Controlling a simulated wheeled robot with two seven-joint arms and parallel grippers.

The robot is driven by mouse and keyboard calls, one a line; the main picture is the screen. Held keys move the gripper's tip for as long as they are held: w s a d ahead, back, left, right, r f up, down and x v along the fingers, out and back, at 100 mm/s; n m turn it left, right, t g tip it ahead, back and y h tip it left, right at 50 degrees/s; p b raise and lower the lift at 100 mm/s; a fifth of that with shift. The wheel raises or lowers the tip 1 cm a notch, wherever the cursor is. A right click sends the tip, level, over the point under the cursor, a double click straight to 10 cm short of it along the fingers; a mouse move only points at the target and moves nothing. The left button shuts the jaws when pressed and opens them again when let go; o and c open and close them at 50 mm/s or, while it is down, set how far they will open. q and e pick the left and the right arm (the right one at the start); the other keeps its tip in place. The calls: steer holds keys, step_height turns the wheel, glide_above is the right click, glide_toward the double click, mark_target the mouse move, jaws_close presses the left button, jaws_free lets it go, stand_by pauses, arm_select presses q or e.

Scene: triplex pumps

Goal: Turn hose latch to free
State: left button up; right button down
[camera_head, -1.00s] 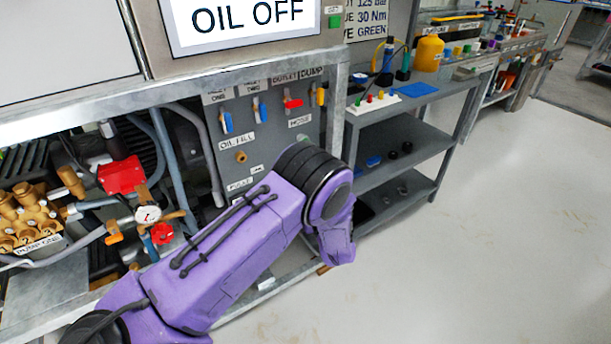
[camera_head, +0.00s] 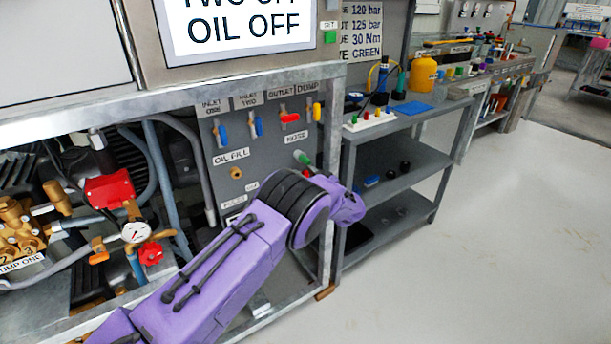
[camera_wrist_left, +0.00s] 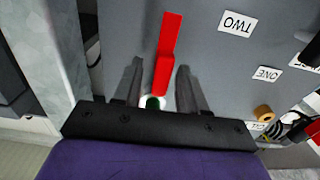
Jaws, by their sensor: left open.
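On the grey valve panel, the hose fitting (camera_head: 301,158) shows white and green under the HOSE label, with a bit of red below it, partly hidden by my left wrist. In the left wrist view a long red latch bar (camera_wrist_left: 167,54) stands out against the panel, with a green and white end (camera_wrist_left: 152,102) near the gripper body. My left gripper (camera_wrist_left: 160,66) is open, one finger on each side of the red bar. I see no clear contact. In the head view my left arm hides its fingers. My right gripper is not in view.
Blue, red and yellow valve handles (camera_head: 290,118) sit above the hose fitting. A brass oil fill port (camera_head: 236,173) is to its left. The pump with gauge (camera_head: 135,232) and hoses fills the left. A grey shelf (camera_head: 400,168) stands right; the floor beyond is clear.

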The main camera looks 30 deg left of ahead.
arm_select(q)
jaws_close()
steer(key=n, duration=0.2)
steer(key=n+b, duration=0.1)
steer(key=n, duration=0.1)
steer(key=shift+s+f, duration=0.15)
steer(key=shift+s, duration=0.05)
steer(key=shift+s+a+f+n+b, duration=0.15)
steer(key=shift+n+b, duration=0.75)
steer(key=shift+n, duration=1.4)
steer(key=shift+s+d+f+n+b, duration=0.15)
steer(key=shift+n+b, duration=0.8)
steer(key=shift+n, duration=1.35)
steer(key=shift+a+f+n+b, duration=0.2)
steer(key=shift+n+b, duration=0.7)
steer(key=shift+n, duration=1.4)
